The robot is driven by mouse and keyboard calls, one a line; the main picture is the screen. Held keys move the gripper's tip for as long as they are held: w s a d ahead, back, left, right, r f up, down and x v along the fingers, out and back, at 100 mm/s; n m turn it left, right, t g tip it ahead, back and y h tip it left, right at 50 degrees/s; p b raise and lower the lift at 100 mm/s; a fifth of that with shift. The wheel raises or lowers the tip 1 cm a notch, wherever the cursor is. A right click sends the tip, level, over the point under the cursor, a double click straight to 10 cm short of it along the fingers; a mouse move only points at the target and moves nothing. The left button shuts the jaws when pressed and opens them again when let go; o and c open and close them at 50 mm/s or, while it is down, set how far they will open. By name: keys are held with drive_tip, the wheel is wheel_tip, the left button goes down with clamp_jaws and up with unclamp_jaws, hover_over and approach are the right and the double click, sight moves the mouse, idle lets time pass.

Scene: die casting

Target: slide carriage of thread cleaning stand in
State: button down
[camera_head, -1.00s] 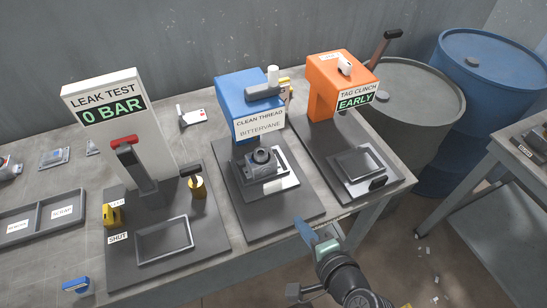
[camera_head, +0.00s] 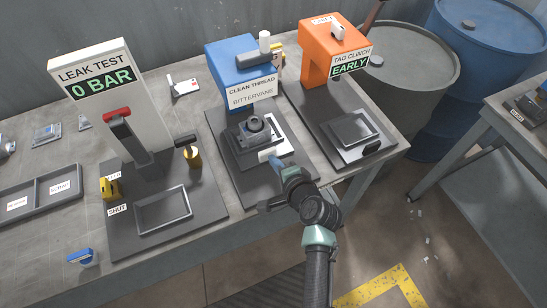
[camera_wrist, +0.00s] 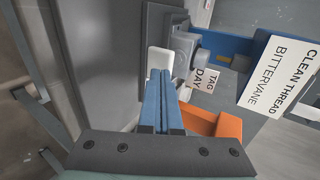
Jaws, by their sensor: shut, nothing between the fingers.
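The thread cleaning stand has a blue head (camera_head: 238,60) with a sign reading CLEAN THREAD BITTERVANE (camera_head: 252,93). Its carriage (camera_head: 237,147) sits on the dark base in front of the head and carries a grey metal part (camera_head: 254,131) with a round opening on top. A white pad (camera_head: 270,155) is at the carriage's front. My gripper (camera_head: 274,162) is at this pad. In the wrist view my gripper's blue fingers (camera_wrist: 160,75) are together and empty, their tips at the white pad (camera_wrist: 160,61). I cannot tell whether they touch it.
The leak test stand (camera_head: 95,75), reading 0 BAR, is to the left. The orange tag clinch stand (camera_head: 318,45), reading EARLY, is close on the right. Barrels (camera_head: 410,70) stand behind the bench's right end. An orange piece (camera_wrist: 215,122) shows beside my fingers in the wrist view.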

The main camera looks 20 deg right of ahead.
drive_tip(key=shift+w, duration=0.5)
drive_tip(key=w+b, duration=0.1)
drive_tip(key=w, duration=0.3)
drive_tip(key=shift+w+a, duration=0.1)
drive_tip(key=shift+w+b, duration=0.25)
drive_tip(key=shift+b, duration=0.05)
drive_tip(key=shift+r, duration=0.2)
drive_tip(key=shift+s+a, duration=0.1)
